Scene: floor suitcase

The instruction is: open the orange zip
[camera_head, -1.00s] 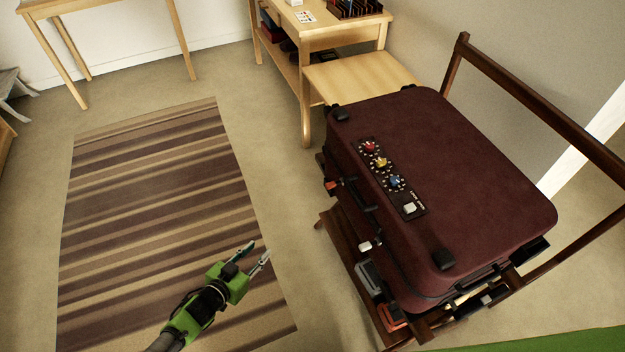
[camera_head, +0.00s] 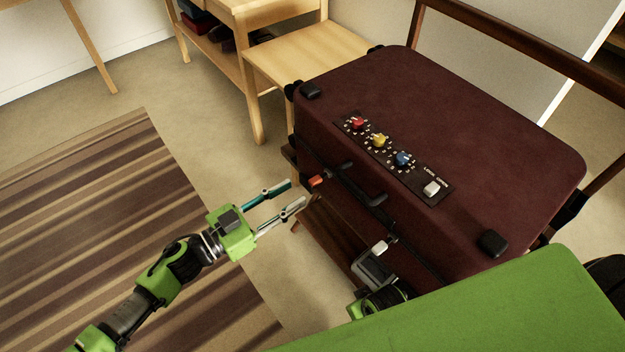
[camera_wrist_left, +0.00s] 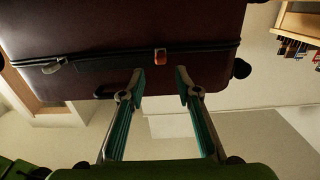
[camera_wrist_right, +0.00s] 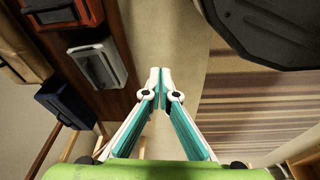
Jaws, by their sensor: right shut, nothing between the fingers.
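The orange zip pull (camera_head: 316,180) is on the side seam of the dark red suitcase (camera_head: 460,120), near its far left corner. In the left wrist view the orange pull (camera_wrist_left: 160,56) sits ahead of and between my fingertips. My left gripper (camera_head: 296,192) is open and empty, close to the pull but apart from it; it also shows in the left wrist view (camera_wrist_left: 160,74). A white zip pull (camera_head: 380,247) is nearer on the same seam. My right gripper (camera_wrist_right: 160,72) is shut and empty in the right wrist view; its fingertips cannot be made out in the head view.
The suitcase rests on a wooden rack. Its top has a panel with red, yellow and blue knobs and a white switch (camera_head: 431,188). A grey tray-like item (camera_wrist_right: 98,65) and an orange one (camera_wrist_right: 55,10) are near my right gripper. Clear floor and a striped rug (camera_head: 110,230) lie left.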

